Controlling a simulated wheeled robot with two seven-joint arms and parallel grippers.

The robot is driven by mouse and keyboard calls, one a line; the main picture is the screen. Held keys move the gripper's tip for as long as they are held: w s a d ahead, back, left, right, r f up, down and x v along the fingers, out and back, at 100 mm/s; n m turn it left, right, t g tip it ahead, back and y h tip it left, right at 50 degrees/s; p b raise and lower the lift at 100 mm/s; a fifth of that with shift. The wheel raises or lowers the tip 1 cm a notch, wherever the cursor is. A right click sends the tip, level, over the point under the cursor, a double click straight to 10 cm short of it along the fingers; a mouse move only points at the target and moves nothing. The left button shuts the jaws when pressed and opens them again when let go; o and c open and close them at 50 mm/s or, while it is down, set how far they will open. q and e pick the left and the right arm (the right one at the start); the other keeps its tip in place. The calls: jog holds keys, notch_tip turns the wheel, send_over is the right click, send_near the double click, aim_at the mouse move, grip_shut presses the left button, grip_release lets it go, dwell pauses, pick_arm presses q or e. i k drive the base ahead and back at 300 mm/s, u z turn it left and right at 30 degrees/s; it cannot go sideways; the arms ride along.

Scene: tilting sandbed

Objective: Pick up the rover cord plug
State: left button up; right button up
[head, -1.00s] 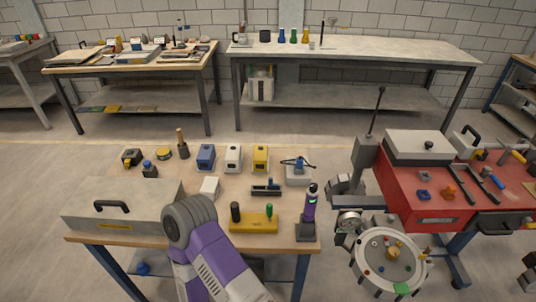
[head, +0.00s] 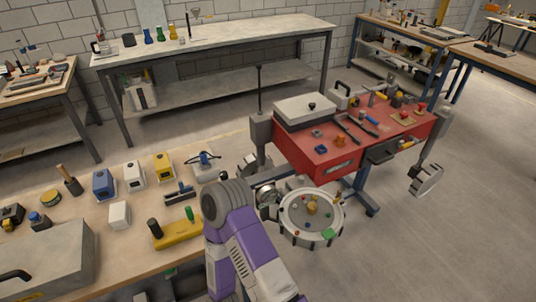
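I cannot make out the rover cord plug for certain. A small blue and black item with a dark cord-like curve (head: 206,158) lies on a pale block at the right back of the wooden table (head: 95,205); whether it is the plug is too small to tell. The red sandbed (head: 300,150) stands right of the table, with small blue, orange and black items on it. One of my purple and grey arms rises from the bottom middle and hides the table's right end. Neither gripper is in view.
A round tray (head: 312,232) with small pieces sits in front of the sandbed. A grey case (head: 45,258), a yellow block (head: 178,236) and blue, white and yellow boxes crowd the table. A long bench (head: 215,45) stands behind. The floor at right is open.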

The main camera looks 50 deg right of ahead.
aim_at(203, 156)
jog(key=z, duration=1.85)
